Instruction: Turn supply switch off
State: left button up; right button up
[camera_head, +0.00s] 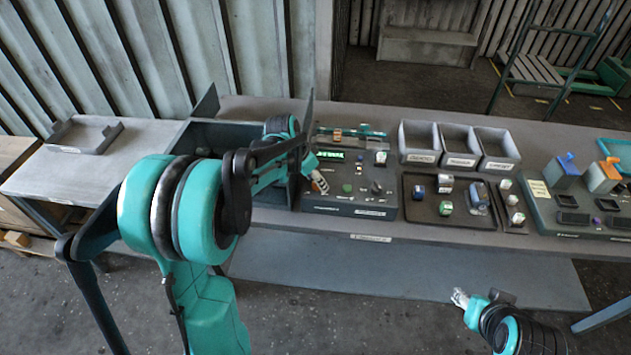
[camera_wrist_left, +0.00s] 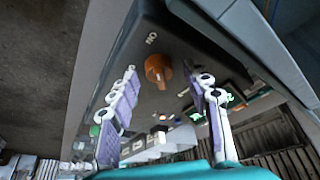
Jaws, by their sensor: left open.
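The supply switch is an orange rotary knob (camera_wrist_left: 158,70) on a dark control panel (camera_head: 345,205).
Three grey bins (camera_head: 457,143) stand behind a dark tray (camera_head: 446,218) of small parts right of the panel. Another panel with blue and orange parts (camera_head: 602,178) is at far right. A walled grey box (camera_head: 205,135) borders the panel on the left.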

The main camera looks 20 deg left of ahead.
pick_arm(q)
jog(key=shift+c, duration=0.4)
grip_shut()
jog(key=shift+n, duration=0.3)
jog(key=n, duration=0.1)
jog(key=n+y, duration=0.1)
jog(key=n, duration=0.1)
jog(key=shift+d+t+y+p, duration=0.15)
jog(key=shift+t+y+p, duration=0.15)
jog(key=n+y, duration=0.1)
jog(key=n, duration=0.2)
jog(key=n+y, duration=0.1)
jog(key=n, duration=0.1)
jog(key=shift+d+n, duration=0.15)
jog(key=shift+n, duration=0.25)
jog(key=n, duration=0.2)
jog(key=n+g+y, duration=0.1)
jog(key=n, duration=0.1)
jog(key=shift+d+n+y, duration=0.1)
jog(key=shift+n+y, duration=0.2)
jog(key=shift+w+n+g+y+p, duration=0.15)
jog(key=shift+n+g+y+p, duration=0.35)
jog(key=shift+n, duration=1.4)
